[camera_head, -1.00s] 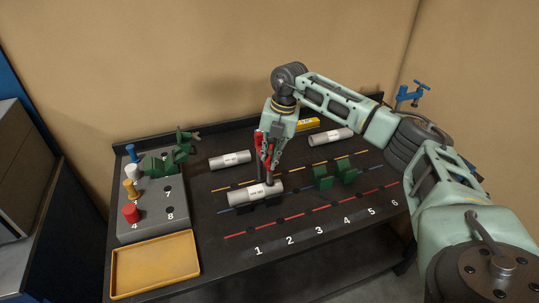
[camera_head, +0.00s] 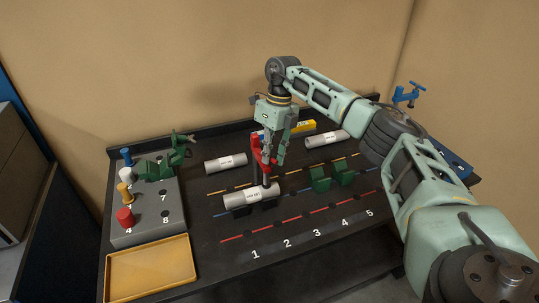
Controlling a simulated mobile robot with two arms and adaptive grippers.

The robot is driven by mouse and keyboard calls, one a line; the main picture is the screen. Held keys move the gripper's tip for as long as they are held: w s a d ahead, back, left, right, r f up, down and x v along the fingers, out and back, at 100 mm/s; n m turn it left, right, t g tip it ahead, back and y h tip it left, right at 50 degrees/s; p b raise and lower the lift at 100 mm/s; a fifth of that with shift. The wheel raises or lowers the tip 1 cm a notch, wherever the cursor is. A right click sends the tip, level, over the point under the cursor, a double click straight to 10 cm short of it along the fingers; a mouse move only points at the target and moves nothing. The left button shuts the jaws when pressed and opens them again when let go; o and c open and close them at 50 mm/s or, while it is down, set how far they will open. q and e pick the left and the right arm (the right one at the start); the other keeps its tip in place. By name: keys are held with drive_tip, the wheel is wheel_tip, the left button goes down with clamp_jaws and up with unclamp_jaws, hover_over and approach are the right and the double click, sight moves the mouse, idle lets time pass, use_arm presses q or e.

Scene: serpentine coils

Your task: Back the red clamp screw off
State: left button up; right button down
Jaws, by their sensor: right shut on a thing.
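The red clamp (camera_head: 257,152) is upright at a grey labelled pipe (camera_head: 238,198), with a dark rod reaching down to the pipe. The pipe lies across dark supports on the blue line. My right gripper (camera_head: 271,162) points down from above, with its fingers shut on the upper part of the clamp. The fingers hide part of the clamp, so I cannot tell whether they hold its screw or its frame. My left gripper is not in view.
A grey block (camera_head: 148,228) with coloured pegs stands at left, with a green clamp-like piece (camera_head: 160,170) on it. A yellow tray (camera_head: 150,268) is in front. Other pipes (camera_head: 226,162) lie behind; green supports (camera_head: 331,178) stand at right. A blue clamp (camera_head: 406,94) is far right.

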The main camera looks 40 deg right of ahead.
drive_tip(key=n, duration=0.4)
drive_tip(key=shift+w+d+r+n+g, duration=0.1)
drive_tip(key=shift+w+d+n+g, duration=0.05)
drive_tip(key=shift+w+n+g, duration=0.2)
drive_tip(key=n, duration=0.2)
drive_tip(key=n+g+h, duration=0.1)
drive_tip(key=n, duration=0.2)
drive_tip(key=shift+w+d+b, duration=0.15)
drive_tip(key=shift+w+b, duration=0.05)
drive_tip(key=shift+b, duration=0.1)
drive_tip(key=n, duration=0.3)
drive_tip(key=n+h, duration=0.1)
drive_tip(key=n, duration=0.3)
drive_tip(key=w+n+h, duration=0.1)
drive_tip(key=n, duration=0.2)
drive_tip(key=shift+w+n, duration=0.1)
drive_tip(key=shift+n, duration=0.25)
drive_tip(key=c, duration=1.8)
unclamp_jaws()
